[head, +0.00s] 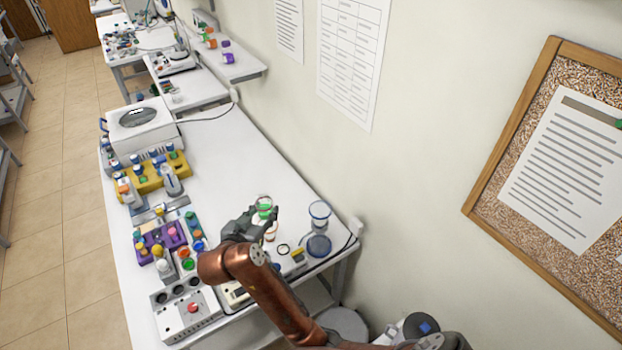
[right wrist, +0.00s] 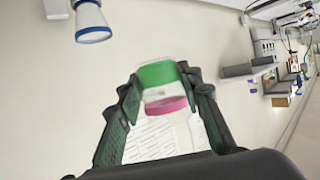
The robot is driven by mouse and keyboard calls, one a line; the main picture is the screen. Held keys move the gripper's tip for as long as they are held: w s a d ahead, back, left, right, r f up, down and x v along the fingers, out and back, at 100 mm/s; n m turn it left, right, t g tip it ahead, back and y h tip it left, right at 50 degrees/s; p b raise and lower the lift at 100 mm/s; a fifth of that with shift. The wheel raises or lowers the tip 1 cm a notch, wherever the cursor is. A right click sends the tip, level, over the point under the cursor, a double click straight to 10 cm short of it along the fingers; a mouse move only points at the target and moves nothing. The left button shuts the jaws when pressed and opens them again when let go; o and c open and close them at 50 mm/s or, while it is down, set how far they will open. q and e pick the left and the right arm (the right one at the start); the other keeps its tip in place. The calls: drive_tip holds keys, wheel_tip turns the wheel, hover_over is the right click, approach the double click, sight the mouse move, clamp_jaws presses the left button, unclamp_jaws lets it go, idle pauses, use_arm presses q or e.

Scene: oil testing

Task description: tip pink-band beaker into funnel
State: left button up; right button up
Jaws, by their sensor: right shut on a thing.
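My right gripper (head: 253,218) is over the front part of the bench. It is shut on a clear beaker (head: 264,203), which shows green in the head view. In the right wrist view, a green part (right wrist: 158,74) and a pink band (right wrist: 165,105) show between the fingers of the right gripper (right wrist: 162,112). I cannot tell the beaker's exact tilt. A clear funnel with a blue rim (head: 319,209) stands right of the gripper, above a blue-tinted vessel (head: 318,246). It also shows in the right wrist view (right wrist: 92,22), apart from the beaker. My left gripper is out of view.
A small glass vessel (head: 271,231) stands below the held beaker. Left of the arm are a purple rack (head: 163,240), a yellow rack (head: 158,178) and a grey box with a red knob (head: 187,315). The wall rises behind the funnel. The bench middle is clear.

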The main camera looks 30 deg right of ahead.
drive_tip(key=w+d+f+m+g+h+p, duration=0.1)
drive_tip(key=d+m+g+p, duration=0.1)
drive_tip(key=d+p, duration=0.2)
drive_tip(key=w+d+f+m+g+h+p, duration=0.1)
drive_tip(key=w+d+f+p, duration=0.1)
drive_tip(key=d+p, duration=0.3)
drive_tip(key=w+d+f+m+g+h+p, duration=0.1)
drive_tip(key=d+p, duration=0.3)
drive_tip(key=d, duration=0.5)
drive_tip(key=shift+w+d+f+m+g+p, duration=0.1)
drive_tip(key=shift+w+m+g+p, duration=0.1)
drive_tip(key=shift+w+m+g, duration=0.2)
drive_tip(key=shift+w+d+f+m+g+p, duration=0.1)
drive_tip(key=shift+w+m+g+p, duration=0.15)
drive_tip(key=shift+m+g, duration=0.15)
drive_tip(key=shift+d+f+h, duration=0.2)
drive_tip(key=shift+f+h, duration=0.1)
drive_tip(key=shift+r+m+t+h+b, duration=0.1)
drive_tip(key=shift+m+t+h+b, duration=0.25)
drive_tip(key=shift+m+t+b, duration=2.1)
drive_tip(key=shift+r+m+t+h+b, duration=0.1)
drive_tip(key=shift+m+t+h+b, duration=0.25)
drive_tip(key=shift+m+b, duration=4.2)
drive_tip(key=shift+m+t+h+b, duration=0.4)
drive_tip(key=shift+m+t+b, duration=1.15)
drive_tip(key=shift+b, duration=3.6)
